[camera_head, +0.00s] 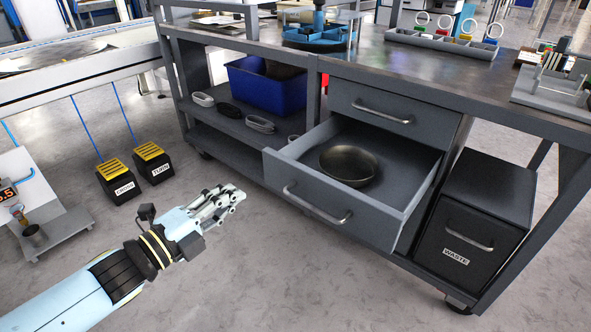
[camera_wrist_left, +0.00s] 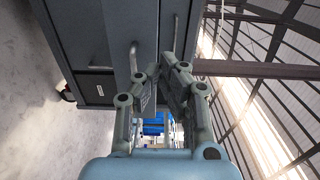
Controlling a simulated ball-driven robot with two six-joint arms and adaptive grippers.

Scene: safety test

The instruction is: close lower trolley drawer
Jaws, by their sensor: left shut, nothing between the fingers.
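The lower trolley drawer (camera_head: 318,212) stands pulled out from the grey trolley in the head view, with a round dark dish (camera_head: 349,165) inside it. Its bar handle (camera_head: 316,205) is on the front panel. The upper drawer (camera_head: 391,112) above it is shut. My left gripper (camera_head: 238,193) is to the left of the open drawer's front, apart from it, shut and empty. In the left wrist view, the fingers (camera_wrist_left: 160,75) point toward the grey drawer fronts (camera_wrist_left: 117,35) and their handles. My right gripper is not in view.
A black waste bin (camera_head: 478,215) sits under the trolley top at the right. A blue crate (camera_head: 265,84) stands on the left shelf. Two yellow-topped foot pedals (camera_head: 152,160) are on the floor at left. The floor in front of the drawer is clear.

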